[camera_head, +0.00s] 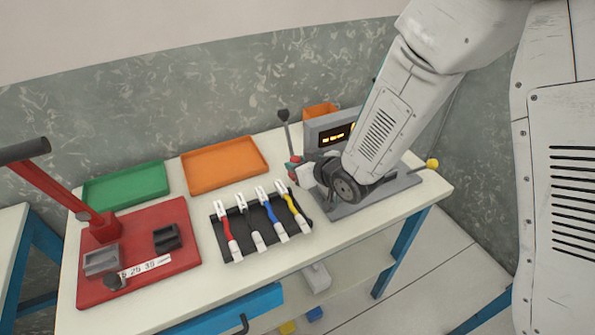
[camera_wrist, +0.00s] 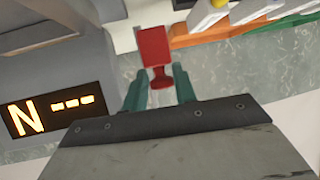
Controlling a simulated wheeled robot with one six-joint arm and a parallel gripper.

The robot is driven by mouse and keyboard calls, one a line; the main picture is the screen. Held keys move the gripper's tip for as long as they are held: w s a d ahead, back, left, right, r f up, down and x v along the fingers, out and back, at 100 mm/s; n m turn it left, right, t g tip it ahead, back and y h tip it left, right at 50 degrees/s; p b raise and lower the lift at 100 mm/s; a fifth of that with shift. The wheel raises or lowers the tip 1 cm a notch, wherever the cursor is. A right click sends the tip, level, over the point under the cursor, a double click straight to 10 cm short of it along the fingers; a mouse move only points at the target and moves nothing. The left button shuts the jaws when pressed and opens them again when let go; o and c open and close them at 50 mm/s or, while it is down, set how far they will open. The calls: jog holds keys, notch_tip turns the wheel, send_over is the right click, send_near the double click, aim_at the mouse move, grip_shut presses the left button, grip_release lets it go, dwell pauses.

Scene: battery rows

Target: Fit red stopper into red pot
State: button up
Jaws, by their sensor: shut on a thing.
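A red piece, apparently the red stopper (camera_wrist: 155,48), has a broad blocky part and a narrower neck. In the wrist view it sits between the green fingertips of my gripper (camera_wrist: 159,80), which is shut on it. In the head view my gripper (camera_head: 298,172) is at the right part of the table, beside the grey machine, and only a small bit of red shows at its fingers. I cannot make out a red pot in either view.
A grey machine (camera_head: 327,124) with a lit display stands at the back. A black rack (camera_head: 229,249) holds several white-and-coloured pieces. A red base with a lever (camera_head: 150,287), a green tray (camera_head: 125,203) and an orange tray (camera_head: 189,186) fill the left side. The table's front strip is clear.

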jog(key=shift+f, duration=1.4)
jog(key=shift+f, duration=0.15)
jog(key=o, duration=1.1)
